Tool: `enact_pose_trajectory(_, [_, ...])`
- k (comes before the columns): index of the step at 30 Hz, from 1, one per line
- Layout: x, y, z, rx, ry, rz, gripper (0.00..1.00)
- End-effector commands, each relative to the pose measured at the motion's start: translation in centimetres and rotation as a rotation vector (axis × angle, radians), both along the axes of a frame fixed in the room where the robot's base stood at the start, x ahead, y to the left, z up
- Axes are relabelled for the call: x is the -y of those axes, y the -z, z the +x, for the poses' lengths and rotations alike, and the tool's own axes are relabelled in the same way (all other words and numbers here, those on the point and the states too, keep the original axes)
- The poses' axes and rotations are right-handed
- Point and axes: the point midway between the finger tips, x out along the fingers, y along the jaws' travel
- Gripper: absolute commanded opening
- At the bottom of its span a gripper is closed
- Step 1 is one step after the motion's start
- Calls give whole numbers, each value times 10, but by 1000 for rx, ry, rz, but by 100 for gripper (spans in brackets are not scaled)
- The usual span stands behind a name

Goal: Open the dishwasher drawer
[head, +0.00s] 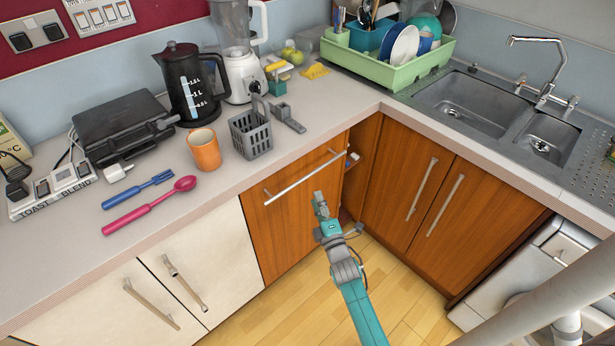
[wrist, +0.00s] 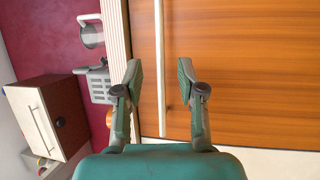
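The dishwasher drawer has an orange-brown wood front (head: 285,222) under the counter, left of the corner. A long silver bar handle (head: 300,180) runs across its upper part. A dark gap shows along its right edge, with small white and blue items inside. My gripper (head: 319,198) is in front of the drawer, just below the handle's right half in the head view. In the wrist view my gripper (wrist: 160,75) is open and empty, with the handle (wrist: 160,45) lined up between its fingers. I cannot tell how far the fingertips are from the bar.
Cream cabinets (head: 190,265) stand left of the drawer and wood cabinet doors (head: 400,190) stand right. The counter above holds a grey cutlery basket (head: 251,132), an orange mug (head: 204,150) and a kettle (head: 190,85). The wooden floor (head: 300,310) in front is clear.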

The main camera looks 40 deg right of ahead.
Motion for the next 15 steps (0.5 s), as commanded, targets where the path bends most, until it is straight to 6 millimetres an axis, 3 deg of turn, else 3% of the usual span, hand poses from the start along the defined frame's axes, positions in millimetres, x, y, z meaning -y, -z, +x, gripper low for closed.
enact_pose_trajectory(15, [28,-15,74,1,-2,3,39])
